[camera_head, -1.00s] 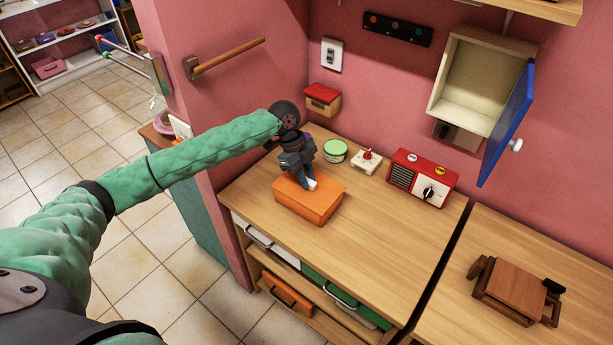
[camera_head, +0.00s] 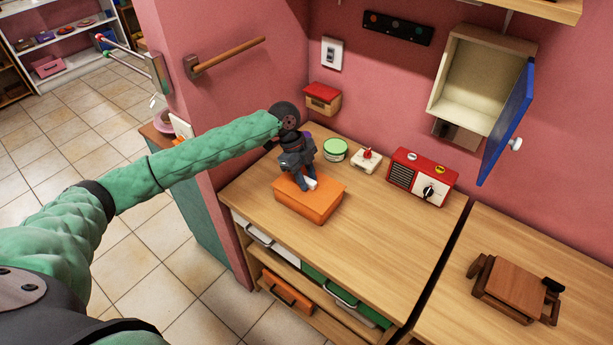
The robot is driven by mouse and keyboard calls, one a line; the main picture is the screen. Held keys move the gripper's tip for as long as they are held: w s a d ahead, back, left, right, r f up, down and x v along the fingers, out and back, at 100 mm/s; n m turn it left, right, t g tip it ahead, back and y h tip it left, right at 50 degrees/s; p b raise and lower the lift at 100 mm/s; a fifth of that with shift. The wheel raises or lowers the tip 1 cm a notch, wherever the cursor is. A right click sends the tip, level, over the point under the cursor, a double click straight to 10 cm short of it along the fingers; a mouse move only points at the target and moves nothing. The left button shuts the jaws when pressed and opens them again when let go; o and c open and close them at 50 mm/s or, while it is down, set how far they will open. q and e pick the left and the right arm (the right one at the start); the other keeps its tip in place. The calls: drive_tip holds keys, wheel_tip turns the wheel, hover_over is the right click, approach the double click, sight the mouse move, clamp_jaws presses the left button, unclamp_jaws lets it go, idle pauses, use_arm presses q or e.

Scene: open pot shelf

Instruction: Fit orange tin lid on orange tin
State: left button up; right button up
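The orange tin (camera_head: 308,209) stands on the wooden counter, left of its middle. An orange top surface, which looks like the orange tin lid (camera_head: 328,191), covers it. A seam between lid and tin is too small to make out, so I cannot tell whether the lid is fully seated. My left gripper (camera_head: 305,184) points down at this orange top, with its fingertips at or very near the surface. The dark gripper body hides the middle and back of the top. I cannot tell whether its fingers are closed on anything. My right gripper is out of view.
A green-lidded tin (camera_head: 335,150), a small white item with a red knob (camera_head: 367,160) and a red radio (camera_head: 422,178) stand behind and to the right. A blue-doored wall cabinet (camera_head: 478,85) hangs open above. The counter's front right is clear.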

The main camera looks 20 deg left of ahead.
use_arm(q)
drive_tip(key=shift+o, duration=0.7)
drive_tip(key=shift+f, duration=0.1)
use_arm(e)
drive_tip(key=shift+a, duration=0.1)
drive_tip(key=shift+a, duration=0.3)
use_arm(q)
drive_tip(key=shift+w+a+r, duration=0.1)
drive_tip(key=shift+a+r, duration=0.05)
drive_tip(key=shift+r, duration=0.2)
drive_tip(key=b+v, duration=0.2)
drive_tip(key=v, duration=0.3)
drive_tip(key=shift+b+v, duration=0.45)
drive_tip(key=shift+v, duration=0.65)
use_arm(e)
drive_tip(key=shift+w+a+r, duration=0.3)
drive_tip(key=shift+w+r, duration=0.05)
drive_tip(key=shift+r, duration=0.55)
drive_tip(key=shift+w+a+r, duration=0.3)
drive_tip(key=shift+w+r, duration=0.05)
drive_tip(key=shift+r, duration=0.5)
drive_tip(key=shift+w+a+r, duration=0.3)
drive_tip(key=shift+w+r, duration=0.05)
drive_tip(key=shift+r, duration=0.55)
